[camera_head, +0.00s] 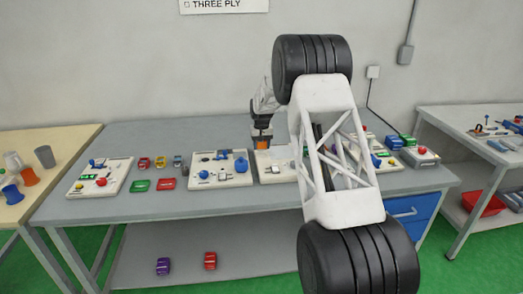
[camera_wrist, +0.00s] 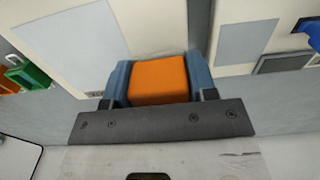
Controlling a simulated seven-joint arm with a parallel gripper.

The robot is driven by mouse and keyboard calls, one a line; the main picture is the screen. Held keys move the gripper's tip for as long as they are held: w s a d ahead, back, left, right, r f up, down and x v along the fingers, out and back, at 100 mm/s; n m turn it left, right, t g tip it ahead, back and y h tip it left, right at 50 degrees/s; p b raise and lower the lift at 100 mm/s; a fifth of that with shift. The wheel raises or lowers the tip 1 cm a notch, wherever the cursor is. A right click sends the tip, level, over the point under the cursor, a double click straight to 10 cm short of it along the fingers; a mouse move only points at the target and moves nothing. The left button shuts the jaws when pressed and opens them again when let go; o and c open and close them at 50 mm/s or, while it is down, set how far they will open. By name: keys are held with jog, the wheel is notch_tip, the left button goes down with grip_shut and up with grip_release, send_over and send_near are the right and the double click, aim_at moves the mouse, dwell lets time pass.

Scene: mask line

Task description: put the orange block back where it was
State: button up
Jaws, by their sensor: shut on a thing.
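The orange block (camera_wrist: 158,78) sits between the two blue fingers of my gripper (camera_wrist: 160,88) in the wrist view, and the fingers are shut on it. In the head view the orange block (camera_head: 262,143) shows small below my gripper (camera_head: 262,135), near the back of the grey table (camera_head: 120,150), by the gap between two white boards. Whether the block touches a surface beneath it cannot be told. White boards with grey patches lie beneath it in the wrist view.
A white board with a blue knob (camera_head: 222,172) lies left of the block; another board (camera_head: 275,168) is beside it, partly hidden by my arm. Red and green trays (camera_head: 141,185) lie further left. A side table with cups (camera_head: 45,157) stands at the far left.

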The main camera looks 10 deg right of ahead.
jog(key=shift+f, duration=1.1)
jog(key=shift+f, duration=0.15)
jog(key=o, duration=1)
notch_tip(320, 180, up, 12)
jog(key=shift+r, duration=0.15)
